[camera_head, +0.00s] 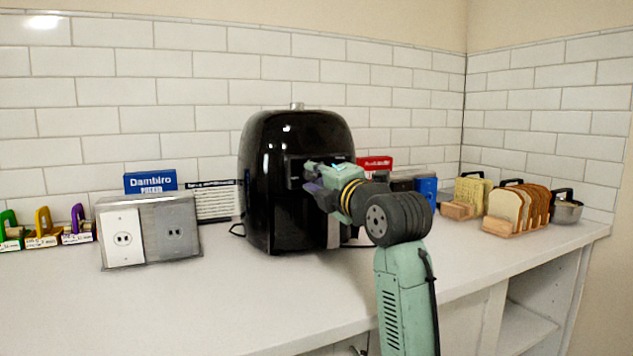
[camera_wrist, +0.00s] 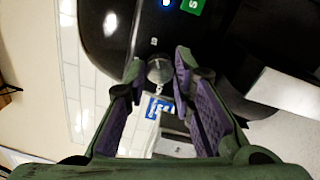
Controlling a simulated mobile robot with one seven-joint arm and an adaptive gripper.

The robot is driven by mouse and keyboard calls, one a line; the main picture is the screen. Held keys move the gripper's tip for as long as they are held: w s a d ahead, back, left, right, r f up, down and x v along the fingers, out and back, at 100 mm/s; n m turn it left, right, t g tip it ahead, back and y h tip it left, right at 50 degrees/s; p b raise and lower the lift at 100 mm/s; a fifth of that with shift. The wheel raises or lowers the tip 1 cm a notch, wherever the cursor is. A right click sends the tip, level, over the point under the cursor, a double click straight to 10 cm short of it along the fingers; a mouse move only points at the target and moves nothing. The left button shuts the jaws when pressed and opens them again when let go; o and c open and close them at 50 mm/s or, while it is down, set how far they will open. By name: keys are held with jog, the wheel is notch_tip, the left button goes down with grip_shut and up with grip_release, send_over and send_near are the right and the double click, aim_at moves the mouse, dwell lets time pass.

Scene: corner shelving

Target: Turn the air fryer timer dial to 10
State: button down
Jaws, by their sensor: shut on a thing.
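The black air fryer (camera_head: 262,160) stands on the counter, its glossy body filling the upper part of the wrist view (camera_wrist: 108,35). My gripper (camera_head: 309,176) is at its front, reaching in from the right. In the wrist view, the purple-padded fingers of my gripper (camera_wrist: 159,69) are on either side of a small round silvery dial (camera_wrist: 159,72), closed on it. A small white mark lies just above the dial on the black face, too small to read surely. The dial's setting cannot be told. In the head view my gripper hides the dial.
A grey socket box (camera_head: 168,230) stands left of the fryer, with a blue Dambiro box (camera_head: 150,182) behind. A bread rack (camera_head: 507,220) and a metal pot (camera_head: 567,211) stand at the right. The front counter (camera_head: 260,305) is clear.

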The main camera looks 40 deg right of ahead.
jog(key=shift+f+n, duration=0.1)
jog(key=shift+n, duration=0.2)
jog(key=c, duration=1.3)
grip_release()
jog(key=shift+c, duration=0.2)
jog(key=v, duration=1.2)
